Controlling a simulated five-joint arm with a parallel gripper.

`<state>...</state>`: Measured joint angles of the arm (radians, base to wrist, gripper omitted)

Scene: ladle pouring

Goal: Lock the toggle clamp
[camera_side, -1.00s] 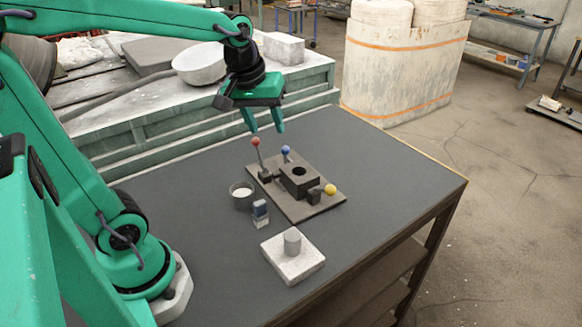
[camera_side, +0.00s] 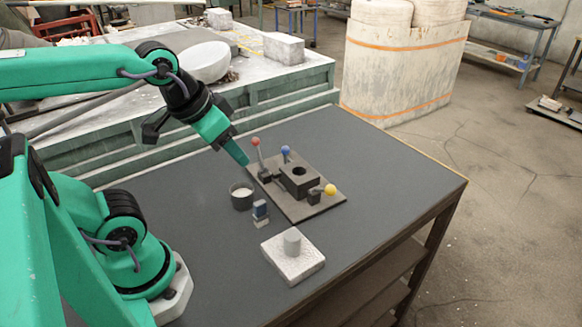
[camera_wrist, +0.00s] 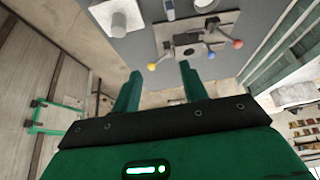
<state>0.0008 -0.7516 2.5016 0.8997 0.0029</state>
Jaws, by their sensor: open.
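The clamp fixture is a dark plate (camera_side: 320,208) on the table with a black block (camera_side: 299,180) that has a round hole in its top. Around the block are levers with a red knob (camera_side: 256,141), a blue knob (camera_side: 286,150) and a yellow knob (camera_side: 330,189). The red lever stands nearly upright and the yellow knob sits low. My gripper (camera_side: 243,160) is open and empty, tilted down to the right, just left of the red lever in the side view. In the wrist view my open fingers (camera_wrist: 160,70) point toward the fixture plate (camera_wrist: 170,44). Contact with the red lever cannot be told.
A pale slab (camera_side: 288,271) bearing a grey cylinder (camera_side: 292,241) lies in front. The table's right side (camera_side: 390,190) is clear.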

